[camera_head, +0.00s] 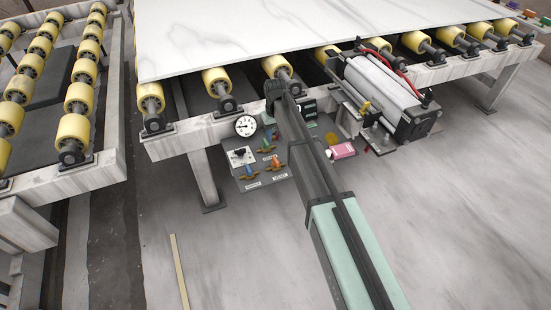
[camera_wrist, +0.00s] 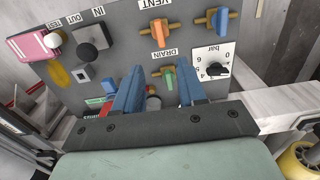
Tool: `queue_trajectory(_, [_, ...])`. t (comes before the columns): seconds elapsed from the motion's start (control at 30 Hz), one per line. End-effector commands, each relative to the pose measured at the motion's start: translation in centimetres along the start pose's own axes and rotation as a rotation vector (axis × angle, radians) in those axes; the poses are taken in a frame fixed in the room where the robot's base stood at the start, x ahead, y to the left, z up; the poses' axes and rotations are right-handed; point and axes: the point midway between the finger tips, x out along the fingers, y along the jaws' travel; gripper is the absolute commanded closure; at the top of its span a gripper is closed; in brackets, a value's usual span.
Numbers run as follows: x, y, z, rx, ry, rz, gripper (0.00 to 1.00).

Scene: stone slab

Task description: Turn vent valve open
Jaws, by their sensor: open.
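The vent valve is the orange handle (camera_wrist: 158,32) on a brass fitting, just under the VENT label (camera_wrist: 158,3) in the wrist view. Its handle stands crosswise to the fitting. In the head view the orange handle (camera_head: 275,164) shows on the low panel. My gripper (camera_wrist: 160,72) is open and empty, its two blue fingers apart. The green handle (camera_wrist: 168,78) under the DRAIN label shows between the fingertips in the picture; I cannot tell the depth. The vent handle is beyond the fingertips.
A blue-handled valve (camera_wrist: 221,20) sits right of the vent valve, with a bar selector dial (camera_wrist: 214,68) below. A black knob (camera_wrist: 96,35) and pink box (camera_wrist: 40,42) are at left. The roller table carries a white slab (camera_head: 330,30) above the panel.

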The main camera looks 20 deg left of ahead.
Motion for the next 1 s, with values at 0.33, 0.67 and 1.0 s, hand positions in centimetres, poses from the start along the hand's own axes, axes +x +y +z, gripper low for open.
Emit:
queue_trajectory(0.33, [3.7, 0.0, 0.2, -0.015, -0.006, -0.001, 0.60])
queue_trajectory(0.67, [9.4, 0.0, 0.2, -0.014, -0.006, -0.001, 0.60])
queue_trajectory(1.0, [13.3, 0.0, 0.2, -0.014, -0.004, 0.000, 0.60])
